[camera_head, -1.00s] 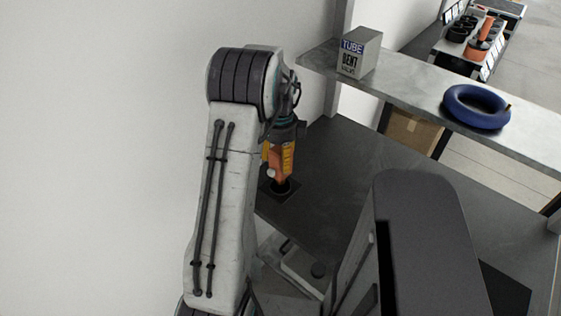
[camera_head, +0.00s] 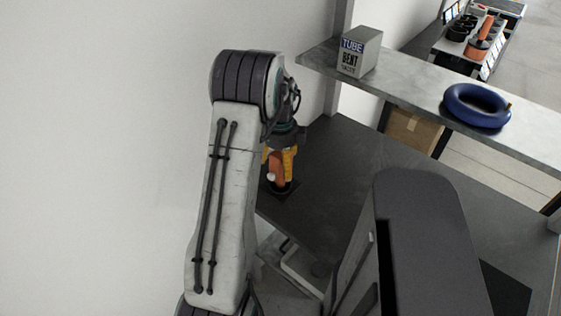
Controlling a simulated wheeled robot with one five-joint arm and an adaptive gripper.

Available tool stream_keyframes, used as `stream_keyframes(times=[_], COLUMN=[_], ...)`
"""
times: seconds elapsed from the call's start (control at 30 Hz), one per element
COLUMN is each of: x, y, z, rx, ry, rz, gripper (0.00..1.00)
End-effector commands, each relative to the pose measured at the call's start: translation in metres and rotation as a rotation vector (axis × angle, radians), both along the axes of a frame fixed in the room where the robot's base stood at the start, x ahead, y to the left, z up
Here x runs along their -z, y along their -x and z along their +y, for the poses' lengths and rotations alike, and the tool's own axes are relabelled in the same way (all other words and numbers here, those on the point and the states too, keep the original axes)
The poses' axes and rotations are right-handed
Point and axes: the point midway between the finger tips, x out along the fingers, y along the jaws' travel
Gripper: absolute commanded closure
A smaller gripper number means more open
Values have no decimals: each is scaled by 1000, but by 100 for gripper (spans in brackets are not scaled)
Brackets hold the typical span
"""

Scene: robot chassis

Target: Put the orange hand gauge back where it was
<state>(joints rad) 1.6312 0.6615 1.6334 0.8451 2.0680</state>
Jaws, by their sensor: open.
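The orange hand gauge (camera_head: 276,168) stands upright low on the dark table, at the left of the view, with its dark base on a small dark square pad (camera_head: 285,191). My gripper (camera_head: 281,165), with yellow-orange fingers, points down around the gauge from above. The fingers are open, and the gauge shows between them. My arm hides part of the scene to the left. Whether the fingers touch the gauge cannot be told.
A grey shelf (camera_head: 415,88) stands above the table at the right. It holds a grey tube box (camera_head: 359,52) and a blue inner tube (camera_head: 476,106). A cardboard box (camera_head: 413,133) is beneath it. The dark table (camera_head: 345,165) is clear right of my gripper.

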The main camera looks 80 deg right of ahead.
Motion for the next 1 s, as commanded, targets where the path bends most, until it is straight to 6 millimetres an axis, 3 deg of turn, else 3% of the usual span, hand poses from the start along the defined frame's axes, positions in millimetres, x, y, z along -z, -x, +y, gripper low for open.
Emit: stream_keyframes(times=[0.37,1.0], x=[-10,-108], y=[0,0], z=[-1,0], rx=[0,0], ry=[2,1], rz=[0,0], gripper=[19,19])
